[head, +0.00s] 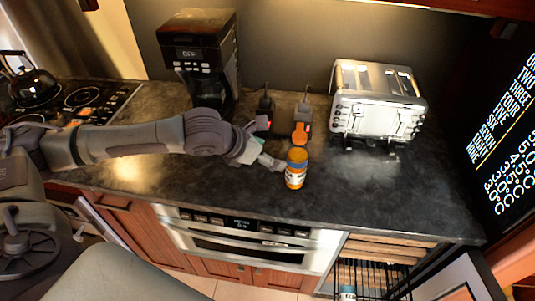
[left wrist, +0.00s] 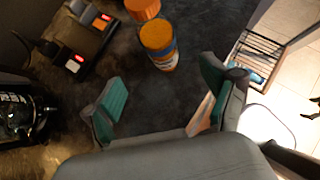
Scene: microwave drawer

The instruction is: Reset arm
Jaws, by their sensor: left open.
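My left arm reaches in from the left over the dark countertop. My left gripper (head: 270,145) is open and empty, just left of a small jar (head: 296,168) with an orange lid and a pale label. In the left wrist view the open jaws with green pads (left wrist: 162,98) show, and the jar (left wrist: 160,48) stands upright beyond them, apart from both fingers. The microwave drawer (head: 250,240) is under the counter and looks shut. My right gripper is not in view.
A coffee maker (head: 200,60) stands behind my left arm, and a silver toaster (head: 378,105) is at the back right. An orange item (head: 300,134) lies behind the jar by some plugs (head: 303,107). A kettle (head: 30,85) is on the stove. The counter's right end is clear.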

